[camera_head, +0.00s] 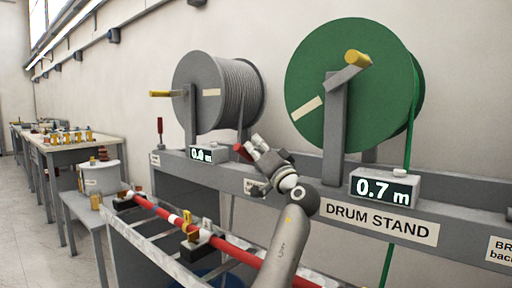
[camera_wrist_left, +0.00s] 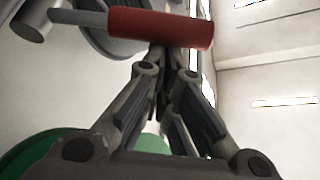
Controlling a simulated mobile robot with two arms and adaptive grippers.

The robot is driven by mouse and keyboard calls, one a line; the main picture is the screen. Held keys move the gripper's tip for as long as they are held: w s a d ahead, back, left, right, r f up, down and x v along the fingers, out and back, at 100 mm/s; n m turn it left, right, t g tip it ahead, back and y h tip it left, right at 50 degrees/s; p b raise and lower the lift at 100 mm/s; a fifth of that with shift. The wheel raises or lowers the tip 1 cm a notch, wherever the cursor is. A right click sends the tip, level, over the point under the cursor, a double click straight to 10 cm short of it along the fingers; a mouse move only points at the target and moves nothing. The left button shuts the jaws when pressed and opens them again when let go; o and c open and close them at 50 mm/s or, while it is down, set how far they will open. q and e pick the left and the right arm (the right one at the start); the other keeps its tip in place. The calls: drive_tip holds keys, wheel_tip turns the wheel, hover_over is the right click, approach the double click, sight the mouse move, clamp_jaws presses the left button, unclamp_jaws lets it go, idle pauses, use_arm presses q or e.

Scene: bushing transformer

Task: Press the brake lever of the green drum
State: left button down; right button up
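The green drum (camera_head: 350,85) stands upright on the drum stand (camera_head: 450,205), with a yellow crank handle (camera_head: 357,58) and a 0.7 m display (camera_head: 384,188) below it. A red-handled lever (camera_head: 241,152) shows at my left gripper (camera_head: 256,146), left of the green drum. In the left wrist view the red grip (camera_wrist_left: 165,27) lies across the fingertips of my left gripper (camera_wrist_left: 166,62), its grey rod to the left. The fingers converge and look shut, with nothing clearly between them. I cannot tell whether they touch the grip. My right gripper is out of view.
A grey drum (camera_head: 212,92) with cable stands to the left, with its own upright red lever (camera_head: 159,128) and a display (camera_head: 207,154). A rack with a red bar (camera_head: 235,250) is in front. Benches (camera_head: 75,145) line the left wall.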

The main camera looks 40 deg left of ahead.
use_arm(q)
drive_tip(key=s+d+f, duration=0.1)
drive_tip(key=s+d, duration=0.5)
drive_tip(key=d, duration=0.7)
drive_tip(key=shift+s+d, duration=0.15)
drive_tip(key=shift+d, duration=0.05)
drive_tip(key=shift+f, duration=0.15)
